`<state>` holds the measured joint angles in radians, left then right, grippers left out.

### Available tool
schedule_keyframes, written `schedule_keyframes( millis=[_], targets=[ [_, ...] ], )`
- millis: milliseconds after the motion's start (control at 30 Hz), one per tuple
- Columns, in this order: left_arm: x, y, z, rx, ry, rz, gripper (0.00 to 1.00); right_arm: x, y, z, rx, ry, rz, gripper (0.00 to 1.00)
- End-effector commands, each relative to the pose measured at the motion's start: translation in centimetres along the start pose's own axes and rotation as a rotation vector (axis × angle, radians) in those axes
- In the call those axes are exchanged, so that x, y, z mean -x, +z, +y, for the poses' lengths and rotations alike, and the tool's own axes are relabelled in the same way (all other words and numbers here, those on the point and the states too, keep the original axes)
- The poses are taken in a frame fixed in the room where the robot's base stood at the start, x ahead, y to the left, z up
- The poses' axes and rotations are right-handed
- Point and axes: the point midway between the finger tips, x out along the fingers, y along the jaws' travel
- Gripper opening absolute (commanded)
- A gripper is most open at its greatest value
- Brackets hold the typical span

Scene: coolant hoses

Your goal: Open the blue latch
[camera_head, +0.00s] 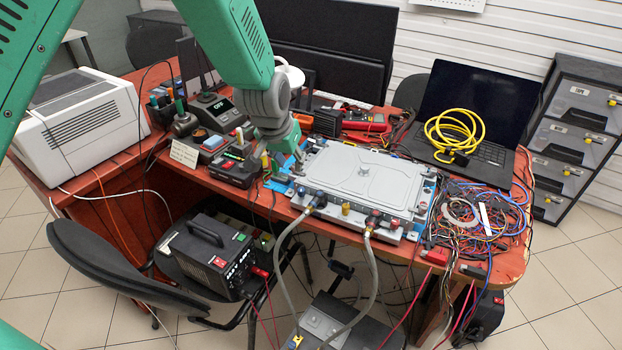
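A silver-grey metal unit (362,175) with a flat ribbed lid lies near the front edge of the desk. Two grey hoses run up to its front side. The left hose (283,262) ends at a connector with a small blue part (319,199), which looks like the blue latch; whether it is open is too small to tell. The right hose (374,275) ends at a connector with a red part (373,217). My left gripper (284,163) points down just beyond the unit's left end, apart from the blue part. Its fingers are small and partly hidden. My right gripper is not in view.
A tangle of coloured wires (475,220) lies right of the unit, before a black laptop (480,105) with a coiled yellow cable (455,130). A red multimeter (365,122) and tools stand behind.

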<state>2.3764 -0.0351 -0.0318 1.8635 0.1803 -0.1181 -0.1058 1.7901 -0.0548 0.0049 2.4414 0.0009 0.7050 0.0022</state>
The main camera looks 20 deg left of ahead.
Motion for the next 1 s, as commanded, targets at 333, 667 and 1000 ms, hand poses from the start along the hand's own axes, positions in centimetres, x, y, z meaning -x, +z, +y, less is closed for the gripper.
schedule_keyframes(
  millis=[333,667,1000],
  targets=[
    [-6.4,0.3,-0.2,-0.001,0.001,-0.005,0.26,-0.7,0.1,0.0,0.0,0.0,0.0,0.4],
    [-12.2,0.3,-0.2,0.0,0.001,-0.003,0.26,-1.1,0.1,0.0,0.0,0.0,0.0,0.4],
    [-13.7,0.3,-0.1,-0.002,-0.001,-0.002,0.26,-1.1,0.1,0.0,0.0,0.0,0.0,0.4]
  ],
)
